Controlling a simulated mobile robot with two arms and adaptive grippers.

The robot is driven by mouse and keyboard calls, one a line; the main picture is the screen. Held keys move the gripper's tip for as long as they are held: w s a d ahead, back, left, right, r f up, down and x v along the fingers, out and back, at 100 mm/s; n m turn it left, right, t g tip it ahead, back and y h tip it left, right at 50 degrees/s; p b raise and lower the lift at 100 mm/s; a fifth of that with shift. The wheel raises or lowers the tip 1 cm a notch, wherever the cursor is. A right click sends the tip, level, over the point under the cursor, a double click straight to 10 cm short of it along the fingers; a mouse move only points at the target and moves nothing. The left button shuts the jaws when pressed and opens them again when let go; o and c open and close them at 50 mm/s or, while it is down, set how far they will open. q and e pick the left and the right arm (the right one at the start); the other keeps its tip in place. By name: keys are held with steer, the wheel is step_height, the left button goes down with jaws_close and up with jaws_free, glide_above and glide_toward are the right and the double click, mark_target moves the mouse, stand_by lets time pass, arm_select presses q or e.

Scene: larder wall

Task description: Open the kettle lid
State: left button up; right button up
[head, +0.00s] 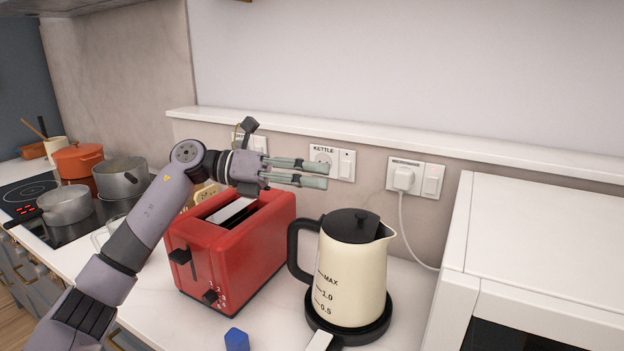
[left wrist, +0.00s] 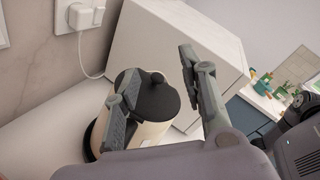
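The cream kettle (head: 352,272) stands upright on its black base (head: 372,332), with its black handle to the left and spout to the right. Its black lid (head: 350,225) is shut, with a small knob on top. My left gripper (head: 322,175) is open and empty, above and left of the lid, fingers pointing right. In the left wrist view the lid (left wrist: 158,103) shows between and beyond the fingers of my left gripper (left wrist: 160,63), and one finger hides part of the kettle. My right gripper is not in view.
A red toaster (head: 228,258) stands left of the kettle, under my left arm. A white appliance (head: 540,240) stands to the right. A plug (head: 404,179) with a cable is on the wall behind. A blue object (head: 236,340) lies at the front. Pots (head: 120,178) are far left.

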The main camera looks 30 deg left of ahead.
arm_select(q)
steer(key=v, duration=1.2)
steer(key=shift+f, duration=0.1)
